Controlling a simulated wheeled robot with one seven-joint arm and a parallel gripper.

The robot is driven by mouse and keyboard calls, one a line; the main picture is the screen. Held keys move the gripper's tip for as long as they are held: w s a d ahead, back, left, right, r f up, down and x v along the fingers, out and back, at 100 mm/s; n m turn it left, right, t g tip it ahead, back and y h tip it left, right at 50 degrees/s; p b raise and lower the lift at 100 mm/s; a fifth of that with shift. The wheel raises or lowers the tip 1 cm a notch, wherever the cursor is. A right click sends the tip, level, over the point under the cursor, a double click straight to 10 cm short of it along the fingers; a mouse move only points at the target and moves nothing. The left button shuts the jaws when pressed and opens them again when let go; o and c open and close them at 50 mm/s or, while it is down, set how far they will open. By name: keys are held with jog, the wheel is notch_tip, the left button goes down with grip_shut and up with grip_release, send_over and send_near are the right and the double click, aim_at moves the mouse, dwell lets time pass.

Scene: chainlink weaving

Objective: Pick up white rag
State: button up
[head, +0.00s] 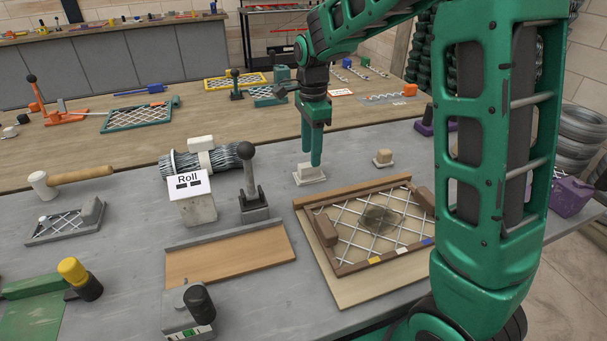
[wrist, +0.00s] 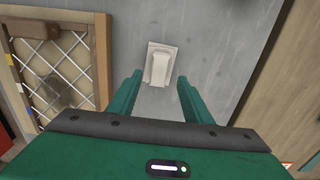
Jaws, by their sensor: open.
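A white rag (head: 310,174) lies as a small folded block on the grey workbench, behind the framed mesh panel. In the wrist view the white rag (wrist: 159,64) lies just beyond the fingertips, in line with the gap between them. My gripper (head: 314,160) points down over the rag in the head view, and a finger hides part of it. In the wrist view my gripper (wrist: 158,85) is open with nothing between its fingers. Whether the fingertips reach down to the rag's height is hard to tell.
A framed mesh panel (head: 340,262) with a dark patch lies in front of the rag. A small beige block (head: 383,157) sits to its right. Grey bench around the rag is clear.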

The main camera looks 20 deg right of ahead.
aim_at(309, 171)
jog(key=shift+f, duration=2.65)
jog(key=c, duration=1.1)
